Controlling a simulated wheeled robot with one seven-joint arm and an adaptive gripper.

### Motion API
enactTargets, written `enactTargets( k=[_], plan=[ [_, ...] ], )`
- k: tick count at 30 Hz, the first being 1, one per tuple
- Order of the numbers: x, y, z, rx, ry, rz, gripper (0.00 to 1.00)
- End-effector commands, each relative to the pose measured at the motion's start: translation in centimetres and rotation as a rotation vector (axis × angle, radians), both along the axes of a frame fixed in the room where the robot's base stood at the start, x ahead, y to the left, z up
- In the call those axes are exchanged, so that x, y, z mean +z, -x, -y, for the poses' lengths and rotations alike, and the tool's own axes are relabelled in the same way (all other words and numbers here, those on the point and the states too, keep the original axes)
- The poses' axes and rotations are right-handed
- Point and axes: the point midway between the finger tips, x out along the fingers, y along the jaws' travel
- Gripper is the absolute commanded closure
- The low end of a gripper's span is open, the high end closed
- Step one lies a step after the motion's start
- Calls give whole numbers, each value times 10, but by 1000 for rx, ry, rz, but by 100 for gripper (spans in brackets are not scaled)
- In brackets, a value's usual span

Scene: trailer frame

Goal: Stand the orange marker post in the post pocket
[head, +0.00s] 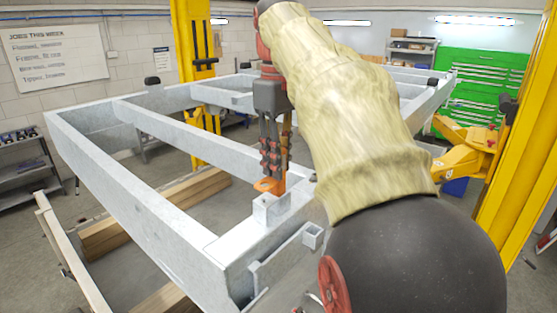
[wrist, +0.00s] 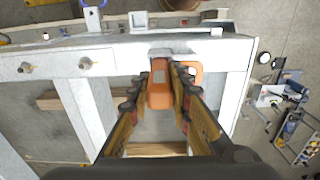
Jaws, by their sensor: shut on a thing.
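My gripper (head: 274,160) points down over the near corner of the pale grey trailer frame. It is shut on the orange marker post (head: 270,186), whose orange lower part shows below the fingers. In the wrist view the post (wrist: 160,92) sits between the two fingers of my gripper (wrist: 161,80). A square, box-like post pocket (head: 272,209) stands up on the frame rail just under the post. The post's lower end looks close above the pocket or at its mouth; I cannot tell whether it is inside.
The trailer frame (head: 160,230) spreads out to the left with open gaps between rails. Timber beams (head: 150,220) lie below. Yellow lift columns (head: 195,80) stand behind and at the right (head: 520,160).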

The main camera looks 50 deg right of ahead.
Motion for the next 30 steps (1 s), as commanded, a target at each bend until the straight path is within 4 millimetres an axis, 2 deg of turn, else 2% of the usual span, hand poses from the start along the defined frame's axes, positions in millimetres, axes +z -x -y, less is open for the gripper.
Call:
enactTargets(
  k=[30],
  plan=[
    [-27,0,0,0,1,1,100]
  ],
)
